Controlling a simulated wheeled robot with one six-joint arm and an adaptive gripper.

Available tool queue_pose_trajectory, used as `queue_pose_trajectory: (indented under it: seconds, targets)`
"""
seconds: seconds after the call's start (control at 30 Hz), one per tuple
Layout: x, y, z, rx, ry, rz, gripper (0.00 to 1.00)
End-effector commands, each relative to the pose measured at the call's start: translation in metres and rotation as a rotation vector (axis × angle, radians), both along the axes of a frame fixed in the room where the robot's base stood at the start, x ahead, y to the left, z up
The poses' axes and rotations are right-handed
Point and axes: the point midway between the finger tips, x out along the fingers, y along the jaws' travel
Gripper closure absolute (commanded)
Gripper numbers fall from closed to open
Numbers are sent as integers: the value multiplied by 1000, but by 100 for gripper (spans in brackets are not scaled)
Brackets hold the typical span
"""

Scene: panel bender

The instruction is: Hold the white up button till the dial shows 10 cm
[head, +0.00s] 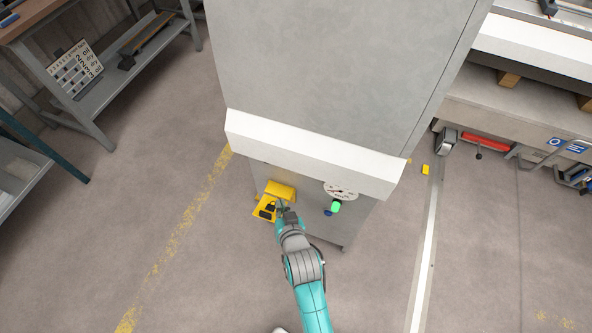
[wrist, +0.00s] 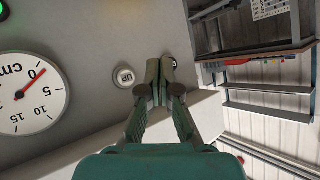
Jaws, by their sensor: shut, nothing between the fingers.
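The white up button (wrist: 125,77) is a small round button marked UP on the grey panel in the wrist view. The dial (wrist: 30,94) is white and marked in cm; its red needle points close to 0, perhaps slightly to the 5 side. The dial also shows in the head view (head: 341,188). My gripper (wrist: 161,66) is shut and empty, its fingertips just right of the up button and seemingly not on it. In the head view my gripper (head: 285,206) is in front of the cabinet's lower part, and the button is not discernible there.
A green lamp (head: 336,207) is near the dial. The white ledge (head: 310,153) overhangs the panel. Floor at left is clear.

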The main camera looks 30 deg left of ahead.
Motion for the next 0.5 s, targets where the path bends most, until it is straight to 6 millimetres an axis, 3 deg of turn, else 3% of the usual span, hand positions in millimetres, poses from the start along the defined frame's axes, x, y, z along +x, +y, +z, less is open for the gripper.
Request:
queue_pose_trajectory:
  seconds: [0.33, 0.5]
  targets:
    - [1, 0, 0, 1, -1, 0, 100]
    - [11, 3, 1, 1, -1, -2, 100]
